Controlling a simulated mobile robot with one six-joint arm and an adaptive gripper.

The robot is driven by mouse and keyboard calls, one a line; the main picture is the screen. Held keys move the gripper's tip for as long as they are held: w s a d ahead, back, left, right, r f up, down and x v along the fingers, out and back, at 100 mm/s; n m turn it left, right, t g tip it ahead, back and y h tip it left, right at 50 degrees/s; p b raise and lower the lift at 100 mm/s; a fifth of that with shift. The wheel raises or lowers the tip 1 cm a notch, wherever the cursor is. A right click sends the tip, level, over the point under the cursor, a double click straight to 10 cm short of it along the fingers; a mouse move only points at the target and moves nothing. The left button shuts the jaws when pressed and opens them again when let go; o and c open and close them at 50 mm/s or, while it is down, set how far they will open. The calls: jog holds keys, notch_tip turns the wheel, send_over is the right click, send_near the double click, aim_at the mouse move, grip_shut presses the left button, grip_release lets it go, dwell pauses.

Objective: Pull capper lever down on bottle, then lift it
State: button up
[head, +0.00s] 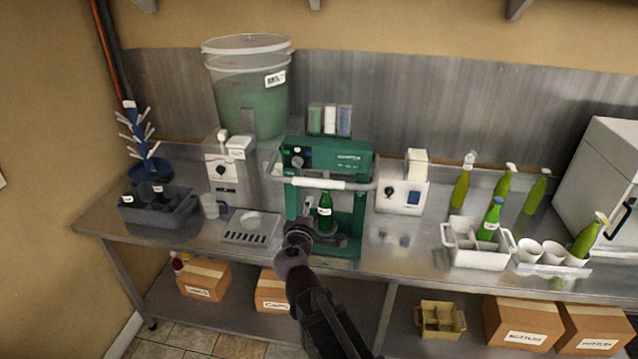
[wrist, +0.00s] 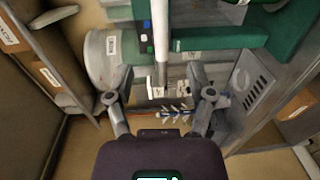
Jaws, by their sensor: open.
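The green capper (head: 330,155) stands on the steel counter, with its white lever bar (head: 322,184) running level across its front, above the bottle. A green bottle (head: 325,212) with a white label stands upright inside the capper frame, under the bar. My gripper (head: 299,234) is in front of the capper, low and left of the bottle in the picture. In the wrist view my gripper (wrist: 160,72) is open and empty, its two fingers apart. There the white lever bar (wrist: 161,30) comes down between the fingertips in the picture; I see no clear contact.
A dispenser (head: 222,168) and drip tray (head: 250,228) stand left of the capper. A white-grey box device (head: 402,196) stands right. A white carrier (head: 478,246) with a bottle, white cups and several bottles fill the right side. A large bucket (head: 248,90) is behind.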

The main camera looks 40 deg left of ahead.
aim_at(318, 185)
jog(key=b+x, duration=0.1)
jog(key=x, duration=1.2)
jog(key=shift+w+a, duration=0.2)
jog(key=shift+w, duration=0.15)
grip_shut()
